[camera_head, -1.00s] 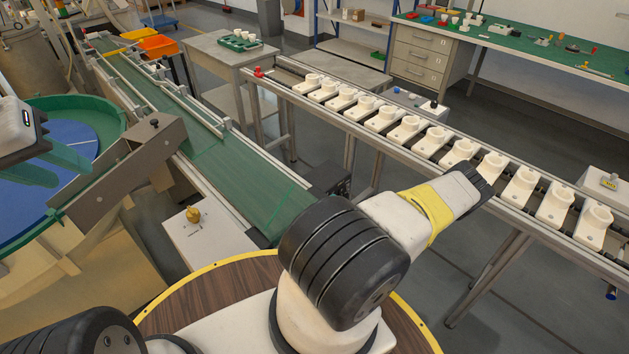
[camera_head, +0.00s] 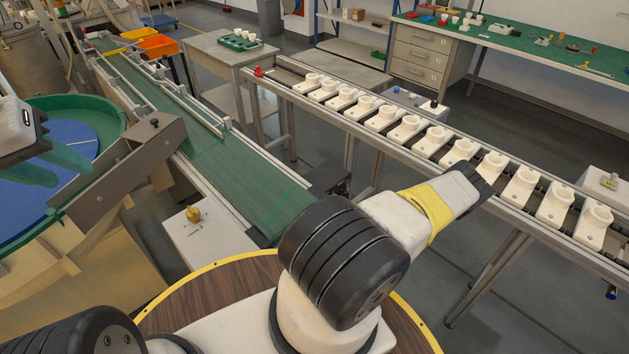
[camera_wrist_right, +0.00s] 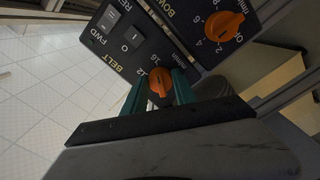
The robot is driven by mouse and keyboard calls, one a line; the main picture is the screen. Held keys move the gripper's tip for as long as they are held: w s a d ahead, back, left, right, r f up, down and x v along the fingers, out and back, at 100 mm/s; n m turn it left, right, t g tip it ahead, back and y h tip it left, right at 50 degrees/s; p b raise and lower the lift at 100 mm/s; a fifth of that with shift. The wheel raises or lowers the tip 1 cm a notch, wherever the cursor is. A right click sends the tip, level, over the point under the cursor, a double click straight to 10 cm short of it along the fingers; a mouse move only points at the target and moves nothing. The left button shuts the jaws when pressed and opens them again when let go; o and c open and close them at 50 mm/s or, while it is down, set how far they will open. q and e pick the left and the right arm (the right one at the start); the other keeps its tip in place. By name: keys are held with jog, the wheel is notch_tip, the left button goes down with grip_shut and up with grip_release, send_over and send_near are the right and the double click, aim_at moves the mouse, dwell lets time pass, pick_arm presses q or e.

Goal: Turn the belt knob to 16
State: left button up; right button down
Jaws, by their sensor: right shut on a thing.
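The belt knob (camera_wrist_right: 160,80) is orange and sits on a dark control panel (camera_wrist_right: 133,67) in the right wrist view, near the BELT lettering. I cannot read exactly where the knob points. The right gripper's fingers are out of sight in the head view. My left gripper (camera_head: 46,166) is open and empty over the green-rimmed bowl (camera_head: 104,106).
A second orange knob (camera_wrist_right: 223,25), on the bowl part of the panel, is close by, as is a rocker switch (camera_wrist_right: 130,40). The green conveyor belt (camera_head: 235,175) runs through the middle left. A rail (camera_head: 420,165) carries several white sockets. A brass knob (camera_head: 193,214) tops a white box.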

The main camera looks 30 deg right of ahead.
jog(key=shift+d, duration=0.1)
jog(key=c, duration=1)
grip_release()
jog(key=v, duration=0.8)
